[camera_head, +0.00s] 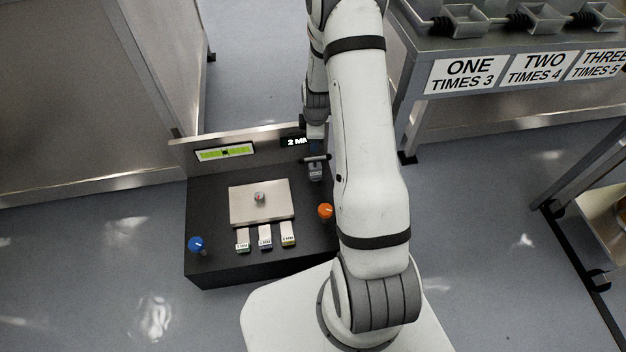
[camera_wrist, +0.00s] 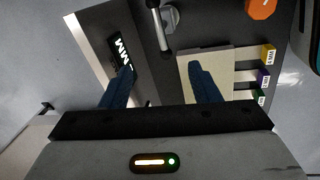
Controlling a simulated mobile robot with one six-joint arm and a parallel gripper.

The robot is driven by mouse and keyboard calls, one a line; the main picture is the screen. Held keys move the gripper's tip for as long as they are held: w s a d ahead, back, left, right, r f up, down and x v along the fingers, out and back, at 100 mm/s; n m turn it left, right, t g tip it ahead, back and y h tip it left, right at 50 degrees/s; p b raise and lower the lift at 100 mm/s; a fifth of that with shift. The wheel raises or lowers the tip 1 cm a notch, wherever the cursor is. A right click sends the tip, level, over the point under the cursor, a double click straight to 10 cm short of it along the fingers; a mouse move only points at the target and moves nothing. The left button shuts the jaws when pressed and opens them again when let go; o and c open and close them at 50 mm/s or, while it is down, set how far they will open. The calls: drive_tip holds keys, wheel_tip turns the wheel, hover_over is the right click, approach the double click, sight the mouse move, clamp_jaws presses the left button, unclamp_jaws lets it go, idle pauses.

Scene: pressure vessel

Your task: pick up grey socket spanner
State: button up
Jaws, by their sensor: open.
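A grey bar with a rounded grey piece beside it, apparently the grey socket spanner (camera_wrist: 160,27), shows at the top centre of the wrist view. In the head view it seems to be the small T-shaped grey thing (camera_head: 316,171) at the right rear of the dark box, partly beside my arm. My gripper (camera_wrist: 160,68) is open, with two blue fingers apart and nothing between them. The bar lies beyond the fingertips in the wrist view, apart from them.
The dark box (camera_head: 215,225) carries a pale plate (camera_head: 245,208), an orange knob (camera_head: 325,211), a blue knob (camera_head: 196,244) and several coloured tags. An upright back panel (camera_head: 265,143) with displays stands close to one finger. A bench (camera_head: 440,58) stands at the right.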

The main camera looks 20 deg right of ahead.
sight(316, 160)
drive_tip(key=shift+n, duration=0.9)
drive_tip(key=b+x, duration=0.1)
drive_tip(key=x, duration=0.3)
drive_tip(key=s+d+b+x, duration=0.1)
drive_tip(key=x, duration=0.7)
drive_tip(key=shift+s+d+f+b, duration=0.2)
drive_tip(key=shift+s+f+b, duration=0.15)
drive_tip(key=shift+f+b, duration=0.05)
drive_tip(key=b+x, duration=0.2)
drive_tip(key=x, duration=0.3)
drive_tip(key=shift+w+a+f, duration=0.15)
clamp_jaws()
